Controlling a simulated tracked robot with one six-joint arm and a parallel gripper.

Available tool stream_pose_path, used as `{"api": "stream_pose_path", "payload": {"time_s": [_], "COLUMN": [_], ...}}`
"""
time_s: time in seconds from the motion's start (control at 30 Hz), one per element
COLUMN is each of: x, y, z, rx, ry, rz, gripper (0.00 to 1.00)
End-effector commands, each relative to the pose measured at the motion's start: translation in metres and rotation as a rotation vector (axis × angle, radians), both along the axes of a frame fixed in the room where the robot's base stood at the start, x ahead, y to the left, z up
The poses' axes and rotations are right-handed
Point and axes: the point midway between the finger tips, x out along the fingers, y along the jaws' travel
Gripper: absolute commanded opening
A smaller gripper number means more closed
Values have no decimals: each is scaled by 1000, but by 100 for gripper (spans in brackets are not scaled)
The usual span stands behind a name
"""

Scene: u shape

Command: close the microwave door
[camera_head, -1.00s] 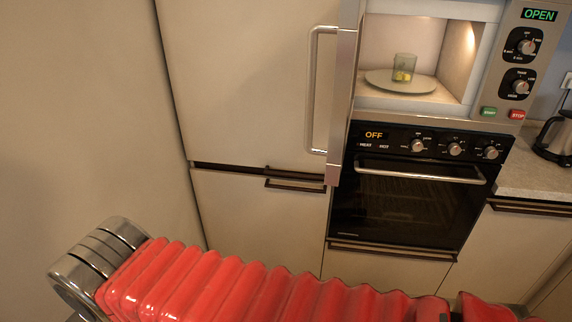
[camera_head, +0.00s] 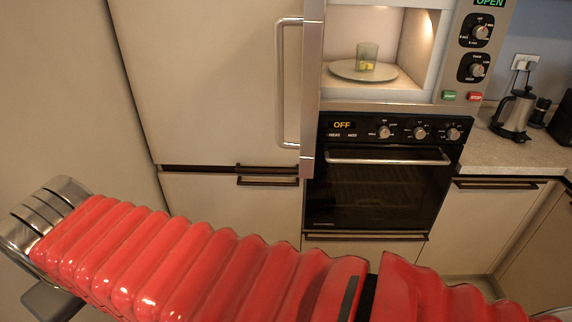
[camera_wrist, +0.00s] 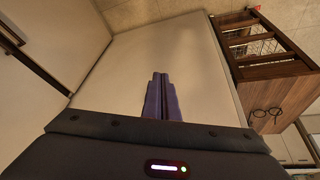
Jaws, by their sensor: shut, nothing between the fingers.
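The microwave (camera_head: 462,62) is at the upper right in the head view, its display reading OPEN. Its door (camera_head: 313,90) stands swung out toward me, seen nearly edge-on. A long metal handle (camera_head: 281,85) is on the door's left side. The door cannot be made out in the wrist view, and the gripper is outside the head view.
A black oven (camera_head: 377,185) with a bar handle is below the microwave. A counter (camera_head: 510,155) with a kettle (camera_head: 514,113) is at right. Tall pale cabinet panels are at left. The wrist view shows a wooden cabinet (camera_wrist: 274,90) at right.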

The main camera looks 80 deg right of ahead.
Motion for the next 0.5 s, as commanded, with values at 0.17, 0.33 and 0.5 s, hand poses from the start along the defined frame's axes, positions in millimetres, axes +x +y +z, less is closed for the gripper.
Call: {"api": "stream_pose_path", "payload": {"time_s": [0.17, 0.33, 0.5], "x": [-4, -23, -55], "y": [-72, -140, -206], "z": [28, 56, 87], "rx": [-52, -108, -172], "ry": [82, 152, 213], "rz": [-281, -570, -871], "gripper": [0, 0, 0]}}
